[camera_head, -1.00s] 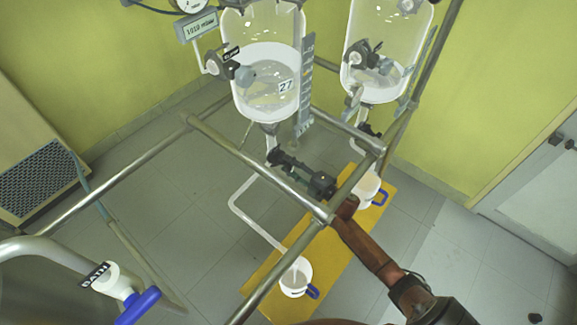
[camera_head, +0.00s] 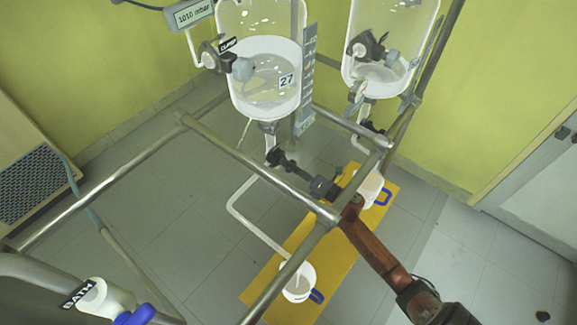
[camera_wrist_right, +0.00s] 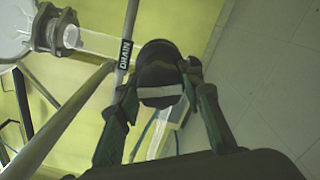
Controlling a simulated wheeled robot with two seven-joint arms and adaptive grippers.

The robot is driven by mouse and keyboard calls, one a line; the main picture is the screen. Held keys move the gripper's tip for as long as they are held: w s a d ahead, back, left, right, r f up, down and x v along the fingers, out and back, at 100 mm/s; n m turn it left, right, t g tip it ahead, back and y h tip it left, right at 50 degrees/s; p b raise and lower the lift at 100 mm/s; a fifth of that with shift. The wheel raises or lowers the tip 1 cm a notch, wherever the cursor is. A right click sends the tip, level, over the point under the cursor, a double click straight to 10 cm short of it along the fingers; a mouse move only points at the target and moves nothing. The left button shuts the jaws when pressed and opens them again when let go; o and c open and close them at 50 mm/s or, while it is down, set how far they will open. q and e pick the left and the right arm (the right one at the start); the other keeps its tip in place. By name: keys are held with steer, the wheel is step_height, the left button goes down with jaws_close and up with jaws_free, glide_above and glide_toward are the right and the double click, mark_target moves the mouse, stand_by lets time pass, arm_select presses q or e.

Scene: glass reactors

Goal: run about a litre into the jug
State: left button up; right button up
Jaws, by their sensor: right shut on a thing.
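The glass vessel tagged 27 (camera_head: 266,95) hangs in the frame, partly filled with clear liquid. Its drain outlet feeds a white pipe (camera_head: 236,200) that runs down to a white jug with a blue handle (camera_head: 298,284). The pipe's end is at the jug's mouth; a stream or level inside is too small to tell. My right gripper (camera_head: 283,161) reaches over the frame to the drain valve below the vessel. In the wrist view my right gripper (camera_wrist_right: 160,78) is shut on the dark drain knob (camera_wrist_right: 158,58), beside the DRAIN label (camera_wrist_right: 125,54). My left gripper is out of view.
A second vessel (camera_head: 385,82) stands at the right above another white jug (camera_head: 370,190). Both jugs stand on a yellow mat (camera_head: 335,255). Metal rails (camera_head: 255,166) surround the vessels. A blue-handled BATH valve (camera_head: 135,315) is at lower left. The floor left is mostly clear.

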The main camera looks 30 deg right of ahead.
steer(key=shift+s+f, duration=0.1)
steer(key=shift+f, duration=0.1)
stand_by(0.4)
steer(key=o, duration=1.2)
steer(key=shift+r, duration=0.15)
steer(key=v, duration=1.2)
